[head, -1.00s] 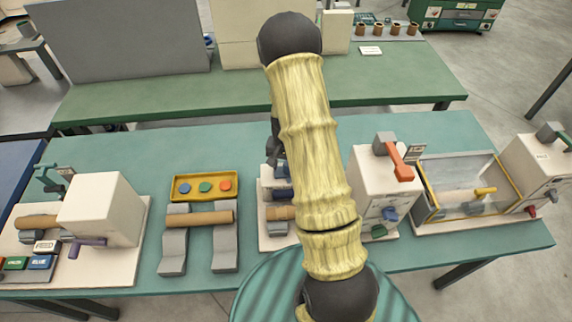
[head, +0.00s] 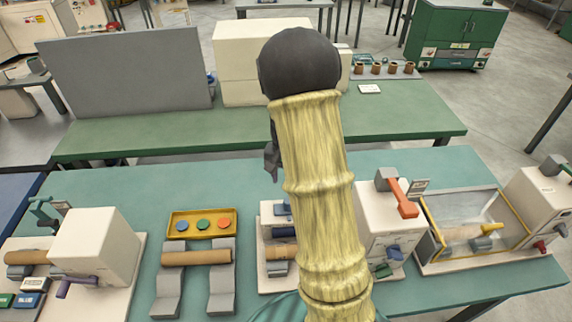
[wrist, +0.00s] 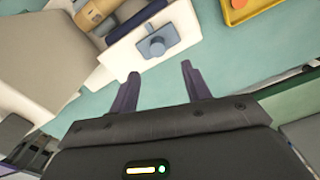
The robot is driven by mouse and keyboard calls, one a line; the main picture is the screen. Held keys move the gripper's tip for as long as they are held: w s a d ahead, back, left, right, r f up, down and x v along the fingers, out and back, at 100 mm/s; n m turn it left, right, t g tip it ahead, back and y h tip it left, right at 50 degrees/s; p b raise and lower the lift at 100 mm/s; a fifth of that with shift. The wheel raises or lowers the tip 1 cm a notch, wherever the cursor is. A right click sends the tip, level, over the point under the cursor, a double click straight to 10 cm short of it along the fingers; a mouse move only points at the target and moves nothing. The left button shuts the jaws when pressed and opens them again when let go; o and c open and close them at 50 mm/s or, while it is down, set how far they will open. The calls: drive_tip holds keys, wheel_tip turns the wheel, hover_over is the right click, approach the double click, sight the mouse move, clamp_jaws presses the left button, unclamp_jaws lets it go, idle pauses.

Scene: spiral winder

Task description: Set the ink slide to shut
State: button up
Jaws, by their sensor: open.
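A blue-grey knob (wrist: 157,45) sits on a white panel (wrist: 190,28) in the wrist view; it may be the ink slide, but no label shows and I cannot tell its setting. My gripper (wrist: 160,75) is open and empty, its two dark fingers pointing towards the knob and apart from it. In the head view the middle machine (head: 268,215) has blue parts (head: 283,207) and a tan roll (head: 280,252). My arm hides its right side and most of my gripper, so only a dark piece of it shows.
A yellow tray with coloured discs (head: 175,232) stands left of the middle machine, behind a tan roll on grey supports (head: 222,275). A cream machine with an orange lever (head: 404,200) stands to the right. Teal table (head: 160,195) is clear behind them.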

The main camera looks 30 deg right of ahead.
wheel_tip(320, 180, up, 6)
drive_tip(key=shift+f+b, duration=0.2)
drive_tip(key=shift+b, duration=0.1)
idle(0.3)
drive_tip(key=s+a+n+t, duration=0.2)
drive_tip(key=s+a+n, duration=0.5)
drive_tip(key=s+a, duration=0.4)
drive_tip(key=s, duration=0.3)
drive_tip(key=shift+s+a+n+t, duration=0.15)
drive_tip(key=shift+a+n+t, duration=0.15)
drive_tip(key=shift+n, duration=0.1)
drive_tip(key=shift+r, duration=0.1)
drive_tip(key=shift+d, duration=0.1)
